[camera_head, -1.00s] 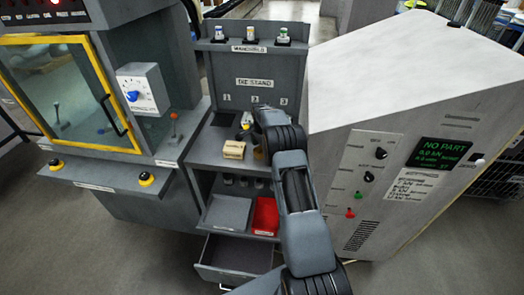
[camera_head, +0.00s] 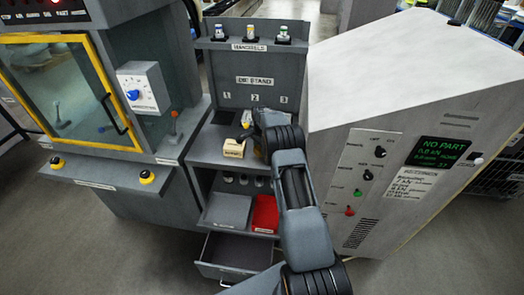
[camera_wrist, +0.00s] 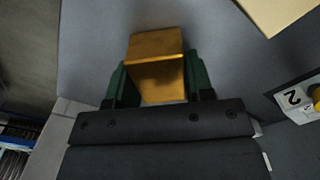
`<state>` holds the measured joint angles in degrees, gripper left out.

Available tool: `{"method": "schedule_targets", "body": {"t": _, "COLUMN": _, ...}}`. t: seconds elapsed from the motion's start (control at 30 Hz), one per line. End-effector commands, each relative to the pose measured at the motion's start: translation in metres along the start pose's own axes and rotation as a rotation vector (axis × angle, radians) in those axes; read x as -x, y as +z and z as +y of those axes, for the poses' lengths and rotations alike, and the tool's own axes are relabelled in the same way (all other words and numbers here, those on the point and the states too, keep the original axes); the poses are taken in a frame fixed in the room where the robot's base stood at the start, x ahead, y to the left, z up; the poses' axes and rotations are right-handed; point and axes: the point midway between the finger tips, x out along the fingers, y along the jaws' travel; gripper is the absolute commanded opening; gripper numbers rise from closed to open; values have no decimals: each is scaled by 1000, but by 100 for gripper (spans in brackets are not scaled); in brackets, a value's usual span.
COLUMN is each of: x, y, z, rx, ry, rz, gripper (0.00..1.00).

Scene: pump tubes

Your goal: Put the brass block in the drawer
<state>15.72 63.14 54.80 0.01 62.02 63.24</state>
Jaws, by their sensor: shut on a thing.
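The brass block (camera_wrist: 156,60) shows in the wrist view between the two green fingers of my gripper (camera_wrist: 158,82), which is shut on it. In the head view my gripper (camera_head: 257,137) is over the right part of the die stand's grey shelf, and my own arm largely hides the block there. The drawer (camera_head: 236,256) at the bottom of the stand is pulled out and open. The part of its inside that shows looks empty. My arm covers its right end.
A cream block (camera_head: 234,148) sits on the shelf just left of my gripper. Below are a grey tray (camera_head: 228,211) and a red tray (camera_head: 265,214). A large pale machine (camera_head: 400,80) stands close on the right, a yellow-framed cabinet (camera_head: 70,90) on the left.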

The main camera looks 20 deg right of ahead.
Motion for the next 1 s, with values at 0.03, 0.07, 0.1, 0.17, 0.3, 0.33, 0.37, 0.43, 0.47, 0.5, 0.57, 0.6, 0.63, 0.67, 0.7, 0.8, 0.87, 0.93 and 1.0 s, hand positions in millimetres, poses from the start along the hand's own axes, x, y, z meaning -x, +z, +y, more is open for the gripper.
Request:
{"method": "schedule_targets", "body": {"t": 0.03, "x": 0, "y": 0, "z": 0, "rx": 0, "ry": 1, "rz": 0, "gripper": 26}}
{"method": "schedule_targets", "body": {"t": 0.07, "x": 0, "y": 0, "z": 0, "rx": 0, "ry": 1, "rz": 0, "gripper": 23}}
{"method": "schedule_targets", "body": {"t": 0.1, "x": 0, "y": 0, "z": 0, "rx": 0, "ry": 1, "rz": 0, "gripper": 19}}
{"method": "schedule_targets", "body": {"t": 0.17, "x": 0, "y": 0, "z": 0, "rx": 0, "ry": 1, "rz": 0, "gripper": 14}}
{"method": "schedule_targets", "body": {"t": 0.3, "x": 0, "y": 0, "z": 0, "rx": 0, "ry": 2, "rz": 0, "gripper": 0}}
{"method": "schedule_targets", "body": {"t": 0.33, "x": 0, "y": 0, "z": 0, "rx": 0, "ry": 2, "rz": 0, "gripper": 0}}
{"method": "schedule_targets", "body": {"t": 0.37, "x": 0, "y": 0, "z": 0, "rx": 0, "ry": 2, "rz": 0, "gripper": 0}}
{"method": "schedule_targets", "body": {"t": 0.43, "x": 2, "y": -1, "z": 0, "rx": 0, "ry": -2, "rz": 2, "gripper": 0}}
{"method": "schedule_targets", "body": {"t": 0.47, "x": 2, "y": -1, "z": 0, "rx": 0, "ry": -2, "rz": 2, "gripper": 0}}
{"method": "schedule_targets", "body": {"t": 0.5, "x": 2, "y": -1, "z": 0, "rx": 0, "ry": -2, "rz": 2, "gripper": 0}}
{"method": "schedule_targets", "body": {"t": 0.57, "x": 2, "y": -1, "z": 0, "rx": 0, "ry": -2, "rz": 2, "gripper": 0}}
{"method": "schedule_targets", "body": {"t": 0.6, "x": 2, "y": -1, "z": 0, "rx": 0, "ry": -2, "rz": 2, "gripper": 0}}
{"method": "schedule_targets", "body": {"t": 0.63, "x": 2, "y": -1, "z": 0, "rx": 0, "ry": -2, "rz": 2, "gripper": 0}}
{"method": "schedule_targets", "body": {"t": 0.67, "x": 3, "y": -1, "z": 0, "rx": 0, "ry": -2, "rz": 2, "gripper": 0}}
{"method": "schedule_targets", "body": {"t": 0.7, "x": 3, "y": -1, "z": -1, "rx": 0, "ry": -3, "rz": 2, "gripper": 0}}
{"method": "schedule_targets", "body": {"t": 0.8, "x": 7, "y": -1, "z": -1, "rx": 0, "ry": -4, "rz": 2, "gripper": 0}}
{"method": "schedule_targets", "body": {"t": 0.87, "x": 12, "y": -1, "z": -1, "rx": 0, "ry": -5, "rz": 3, "gripper": 0}}
{"method": "schedule_targets", "body": {"t": 0.93, "x": 18, "y": -1, "z": -1, "rx": 0, "ry": -5, "rz": 3, "gripper": 0}}
{"method": "schedule_targets", "body": {"t": 1.0, "x": 26, "y": -1, "z": -1, "rx": 0, "ry": -6, "rz": 3, "gripper": 0}}
